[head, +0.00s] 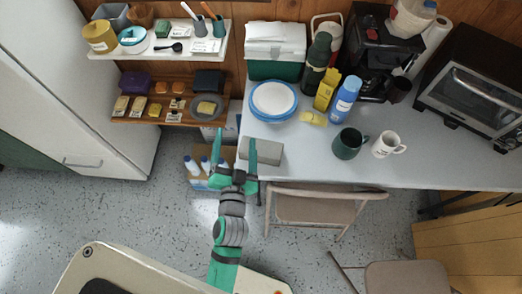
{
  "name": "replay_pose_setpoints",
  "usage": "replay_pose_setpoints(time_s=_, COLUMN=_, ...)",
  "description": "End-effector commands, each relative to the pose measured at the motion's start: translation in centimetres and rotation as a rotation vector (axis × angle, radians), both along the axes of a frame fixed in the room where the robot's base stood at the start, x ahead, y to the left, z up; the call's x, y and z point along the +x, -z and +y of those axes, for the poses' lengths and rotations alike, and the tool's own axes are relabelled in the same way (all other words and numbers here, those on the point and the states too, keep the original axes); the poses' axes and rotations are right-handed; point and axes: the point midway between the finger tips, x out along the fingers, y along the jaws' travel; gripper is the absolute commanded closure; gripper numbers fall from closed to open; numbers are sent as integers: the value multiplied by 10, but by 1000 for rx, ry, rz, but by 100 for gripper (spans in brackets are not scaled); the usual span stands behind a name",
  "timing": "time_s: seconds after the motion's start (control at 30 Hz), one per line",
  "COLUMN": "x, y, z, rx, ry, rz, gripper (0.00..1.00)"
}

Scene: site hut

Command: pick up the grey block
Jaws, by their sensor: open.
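The grey block (270,152) is a plain rectangular bar near the left front corner of the light table (310,165). My gripper (236,142) has green fingers spread wide apart, with nothing seen held between them. Its right finger crosses in front of the block and hides a strip of it. The left finger is off to the left, beyond the table's edge. The block's left end shows between the fingers and the rest lies right of the right finger. I cannot tell whether the finger touches the block or is above it.
A stack of blue-rimmed plates (273,99) stands behind the block. A dark green mug (348,143) and a white mug (388,145) are to the right. A box with bottles (197,170) is on the floor at left. A folding chair (312,208) stands at the table's front.

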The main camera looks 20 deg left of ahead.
Motion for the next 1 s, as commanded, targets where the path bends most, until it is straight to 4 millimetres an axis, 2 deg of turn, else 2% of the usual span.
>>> replay_pose_setpoints(time_s=0.03, x=15, y=-15, z=17, rx=19, ry=-43, rz=-25, gripper=23)
replay_pose_setpoints(time_s=0.1, x=29, y=-32, z=41, rx=39, ry=-109, rz=-45, gripper=23)
replay_pose_setpoints(time_s=0.27, x=50, y=-72, z=95, rx=52, ry=-275, rz=-94, gripper=23)
replay_pose_setpoints(time_s=0.43, x=57, y=-109, z=149, rx=17, ry=-465, rz=-143, gripper=23)
replay_pose_setpoints(time_s=0.6, x=50, y=-134, z=196, rx=-67, ry=-659, rz=-180, gripper=23)
replay_pose_setpoints(time_s=0.8, x=31, y=-142, z=237, rx=-230, ry=-880, rz=-203, gripper=23)
replay_pose_setpoints(time_s=1.0, x=11, y=-124, z=255, rx=-452, ry=-1079, rz=-191, gripper=23)
